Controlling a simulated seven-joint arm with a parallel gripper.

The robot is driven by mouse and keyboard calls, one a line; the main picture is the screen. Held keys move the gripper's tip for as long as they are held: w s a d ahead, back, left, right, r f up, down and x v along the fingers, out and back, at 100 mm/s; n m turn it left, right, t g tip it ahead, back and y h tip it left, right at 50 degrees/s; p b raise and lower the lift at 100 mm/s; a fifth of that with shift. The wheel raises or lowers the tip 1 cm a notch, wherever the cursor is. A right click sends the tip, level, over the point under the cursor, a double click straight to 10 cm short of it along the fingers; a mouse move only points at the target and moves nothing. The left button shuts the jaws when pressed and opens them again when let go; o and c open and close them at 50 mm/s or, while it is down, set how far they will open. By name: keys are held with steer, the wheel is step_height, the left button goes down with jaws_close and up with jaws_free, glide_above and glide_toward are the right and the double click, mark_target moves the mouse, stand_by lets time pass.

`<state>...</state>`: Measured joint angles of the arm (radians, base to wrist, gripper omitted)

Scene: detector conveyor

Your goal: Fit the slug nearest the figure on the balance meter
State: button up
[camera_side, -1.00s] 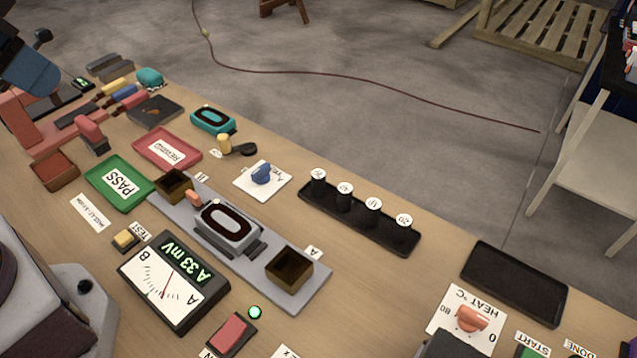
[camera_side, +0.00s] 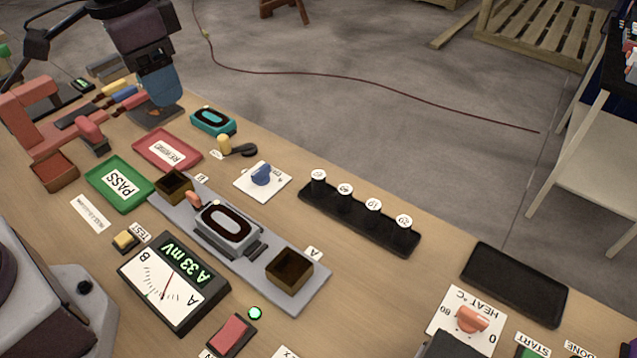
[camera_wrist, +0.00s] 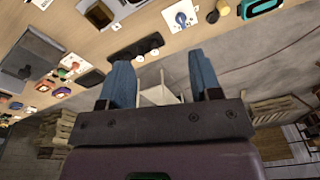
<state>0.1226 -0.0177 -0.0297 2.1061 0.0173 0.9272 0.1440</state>
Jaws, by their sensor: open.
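The balance meter (camera_side: 173,283) stands at the front left, its display reading "A 33 mV". A black rack (camera_side: 358,222) holds several dark slugs with white numbered caps; the rightmost cap (camera_side: 404,221) seems to read 20, and the others are too small to read surely. The rack also shows in the wrist view (camera_wrist: 126,54). A grey fixture (camera_side: 222,262) has an open brown cup (camera_side: 289,270) labelled A and another (camera_side: 174,186) labelled B. My gripper (camera_side: 164,98) is at the upper left, well away from the rack. In the wrist view its blue fingers (camera_wrist: 160,82) are apart with nothing held.
A green PASS tray (camera_side: 120,184) and a red tray (camera_side: 167,149) lie left of the fixture. An empty black tray (camera_side: 514,283) and a heat dial (camera_side: 472,318) are at the right. Bench between rack and fixture is clear.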

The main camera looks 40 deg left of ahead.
steer(key=w+d+f+m+g, duration=0.2)
steer(key=w+d+f+m, duration=0.25)
steer(key=w+f, duration=0.35)
steer(key=m, duration=1)
glide_above(318, 175)
step_height(318, 175, down, 6)
steer(key=shift+t, duration=0.3)
steer(key=f, duration=0.7)
steer(key=shift+a, duration=0.2)
steer(key=shift+d+f, duration=0.2)
steer(key=shift+f, duration=2.55)
steer(key=c, duration=1.1)
